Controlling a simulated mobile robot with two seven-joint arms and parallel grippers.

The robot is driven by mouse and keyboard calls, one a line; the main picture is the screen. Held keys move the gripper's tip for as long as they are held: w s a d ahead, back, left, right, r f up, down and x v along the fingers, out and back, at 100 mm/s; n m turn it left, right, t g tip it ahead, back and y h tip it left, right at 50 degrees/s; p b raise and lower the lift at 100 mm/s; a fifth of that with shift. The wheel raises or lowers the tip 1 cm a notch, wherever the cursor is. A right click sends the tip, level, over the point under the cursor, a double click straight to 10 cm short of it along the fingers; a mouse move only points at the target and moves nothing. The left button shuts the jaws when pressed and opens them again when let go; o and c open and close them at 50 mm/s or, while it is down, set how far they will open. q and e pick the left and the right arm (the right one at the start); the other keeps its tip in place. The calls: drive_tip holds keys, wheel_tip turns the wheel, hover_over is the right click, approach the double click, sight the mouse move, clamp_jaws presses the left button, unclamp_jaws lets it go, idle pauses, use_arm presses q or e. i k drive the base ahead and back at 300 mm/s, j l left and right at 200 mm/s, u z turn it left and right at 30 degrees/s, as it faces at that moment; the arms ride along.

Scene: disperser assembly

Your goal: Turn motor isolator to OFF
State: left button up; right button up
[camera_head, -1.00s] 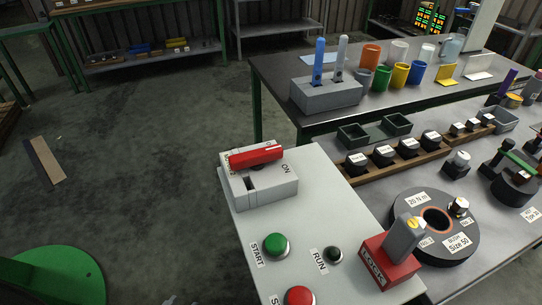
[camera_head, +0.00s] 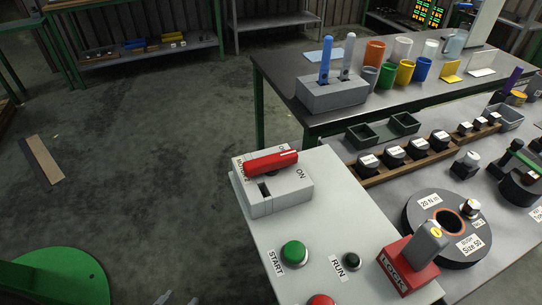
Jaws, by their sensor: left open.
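The handle lies roughly left to right in the picture. Its right end, with a white mark, is near the ON label (camera_head: 302,174). Another label behind the handle is partly covered. Only the tips of my left gripper (camera_head: 178,299) show at the bottom edge, apart and empty. They are to the left of the panel, well short of the isolator. My right gripper is not in view.
The panel (camera_head: 345,205) also carries a green START button (camera_head: 293,253), a dark RUN button (camera_head: 351,261), a red button (camera_head: 320,300) and a red LOCK block (camera_head: 406,268). A wooden rack of black parts (camera_head: 408,160) stands to the right. Floor left of the panel is open.

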sight(269, 165)
drive_tip(key=k+l, duration=0.15)
drive_tip(key=l, duration=0.2)
drive_tip(key=k+l, duration=0.1)
drive_tip(key=l, duration=0.2)
drive_tip(key=k+l+z, duration=0.1)
drive_tip(key=l, duration=0.25)
drive_tip(key=k+l, duration=0.15)
drive_tip(key=l, duration=0.2)
